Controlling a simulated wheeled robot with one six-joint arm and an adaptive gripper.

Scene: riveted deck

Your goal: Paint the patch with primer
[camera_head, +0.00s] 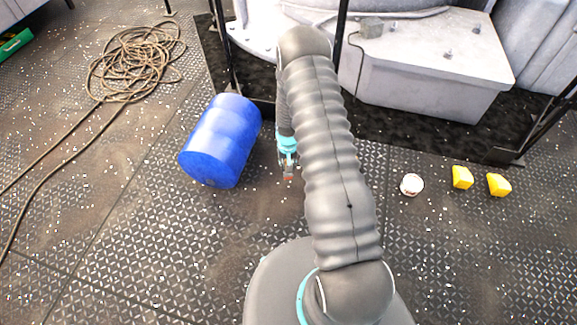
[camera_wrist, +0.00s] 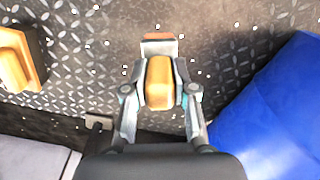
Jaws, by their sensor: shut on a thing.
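My gripper (camera_wrist: 160,82) is shut on a paintbrush with an orange-yellow handle (camera_wrist: 159,86). Its reddish tip (camera_wrist: 157,38) points away from my wrist. In the head view my gripper (camera_head: 288,158) hangs just right of the blue barrel, low over the deck, with the reddish tip beneath it. I cannot tell whether the tip touches the deck. A small white-topped can (camera_head: 411,185), perhaps the primer, stands on the deck right of my arm. I cannot make out the patch with certainty; the deck by the brush is brownish and worn.
The blue barrel (camera_head: 222,140) lies close on the left and shows in the wrist view (camera_wrist: 275,115). Yellow blocks (camera_head: 462,177) (camera_head: 498,185) sit right of the can. A yellow piece (camera_wrist: 18,60) shows in the wrist view. A coiled hose (camera_head: 135,60) lies far left. Grey machinery (camera_head: 430,80) stands behind.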

